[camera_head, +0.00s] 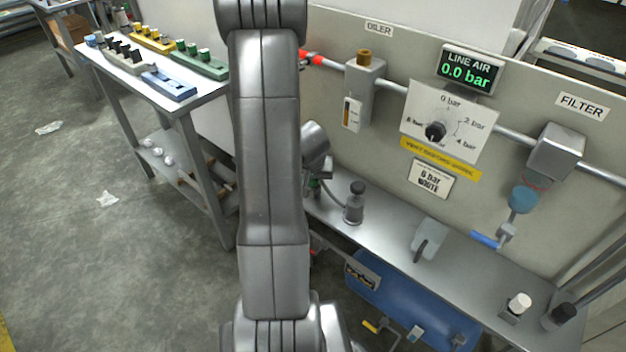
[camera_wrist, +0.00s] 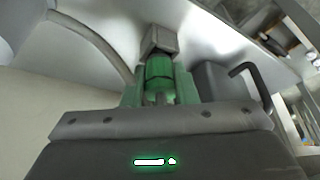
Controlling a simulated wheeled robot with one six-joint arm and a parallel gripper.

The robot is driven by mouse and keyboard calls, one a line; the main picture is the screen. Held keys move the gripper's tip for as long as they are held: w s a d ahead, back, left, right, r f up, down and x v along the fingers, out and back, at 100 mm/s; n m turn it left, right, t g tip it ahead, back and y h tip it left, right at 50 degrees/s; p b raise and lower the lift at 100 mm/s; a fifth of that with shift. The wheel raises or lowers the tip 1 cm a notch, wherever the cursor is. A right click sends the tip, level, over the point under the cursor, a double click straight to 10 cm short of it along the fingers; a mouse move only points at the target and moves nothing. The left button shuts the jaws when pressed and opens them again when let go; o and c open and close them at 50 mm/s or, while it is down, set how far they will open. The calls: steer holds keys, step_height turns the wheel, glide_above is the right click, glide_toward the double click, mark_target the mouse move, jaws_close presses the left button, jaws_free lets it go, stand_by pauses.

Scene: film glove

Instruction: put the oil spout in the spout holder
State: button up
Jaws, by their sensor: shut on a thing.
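My gripper (camera_head: 322,184) is low over the left end of the metal bench, partly hidden behind my arm in the head view. In the wrist view its green-lit jaws (camera_wrist: 159,98) are shut on a small ringed piece (camera_wrist: 159,68) that looks green, likely the oil spout, with a grey block just beyond it. A grey bottle with a dark cap (camera_head: 354,202) stands upright on the bench, just right of my gripper. I cannot tell for sure which thing is the spout holder; a pale grey piece with a dark handle (camera_head: 430,237) sits further right.
The panel behind the bench carries an oiler (camera_head: 364,85), a dial plate (camera_head: 448,122), a display reading 0.0 bar (camera_head: 468,70) and a filter (camera_head: 556,152). Two small capped items (camera_head: 517,306) stand at the bench's right end. A blue tank (camera_head: 408,308) is below.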

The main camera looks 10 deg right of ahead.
steer(key=shift+f, duration=0.1)
steer(key=shift+f+b, duration=0.15)
steer(key=shift+b, duration=0.15)
steer(key=o, duration=1)
steer(key=shift+o, duration=0.2)
steer(key=p+v, duration=0.8)
steer(key=v, duration=0.4)
steer(key=shift+r, duration=0.3)
